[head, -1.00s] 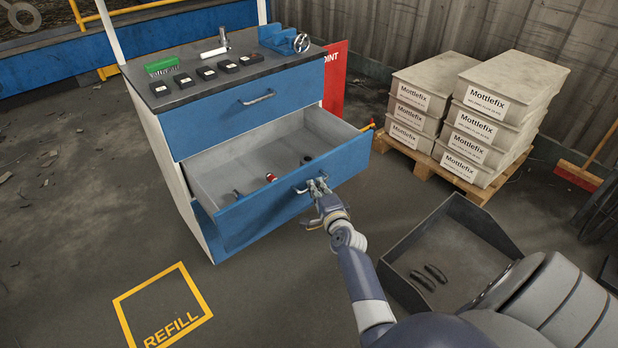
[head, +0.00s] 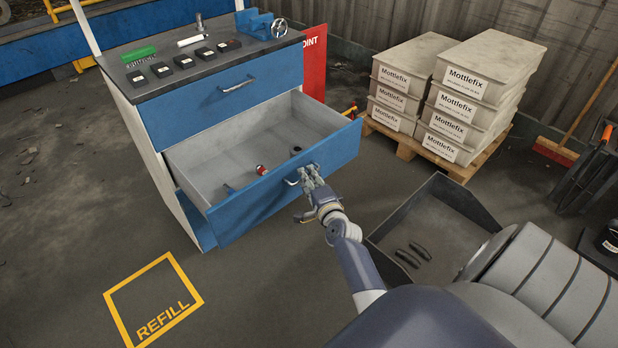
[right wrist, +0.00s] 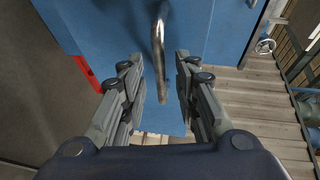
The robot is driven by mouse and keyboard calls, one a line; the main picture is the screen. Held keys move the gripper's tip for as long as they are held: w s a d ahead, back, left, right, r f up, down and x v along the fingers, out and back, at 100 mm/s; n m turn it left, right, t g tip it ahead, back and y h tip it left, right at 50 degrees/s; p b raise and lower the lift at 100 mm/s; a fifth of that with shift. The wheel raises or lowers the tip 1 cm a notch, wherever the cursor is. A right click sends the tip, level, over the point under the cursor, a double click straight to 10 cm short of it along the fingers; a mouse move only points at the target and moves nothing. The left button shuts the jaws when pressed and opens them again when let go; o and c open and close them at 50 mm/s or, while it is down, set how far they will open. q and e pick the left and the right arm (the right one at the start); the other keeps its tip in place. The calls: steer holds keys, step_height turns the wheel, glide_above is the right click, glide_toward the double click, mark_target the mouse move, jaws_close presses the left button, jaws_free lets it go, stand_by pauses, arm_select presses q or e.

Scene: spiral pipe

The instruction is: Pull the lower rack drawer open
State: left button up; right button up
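The lower drawer (head: 285,196) of the blue and grey cabinet stands pulled well out, its inside showing. Its metal handle (right wrist: 159,45) is on the blue front; in the head view the handle's left end (head: 291,182) shows beside my right gripper (head: 308,178). In the right wrist view my right gripper (right wrist: 160,88) has its two fingers apart on either side of the handle, with a visible gap on each side. My left gripper is in neither view.
A red and white item (head: 262,170) and small dark pieces lie in the drawer. An open grey bin (head: 470,205) stands on the floor right of my right forearm. Stacked boxes (head: 470,95) sit on a pallet behind. Floor around the yellow REFILL square (head: 190,280) is clear.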

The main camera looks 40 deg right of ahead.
steer(key=v, duration=1.2)
stand_by(0.6)
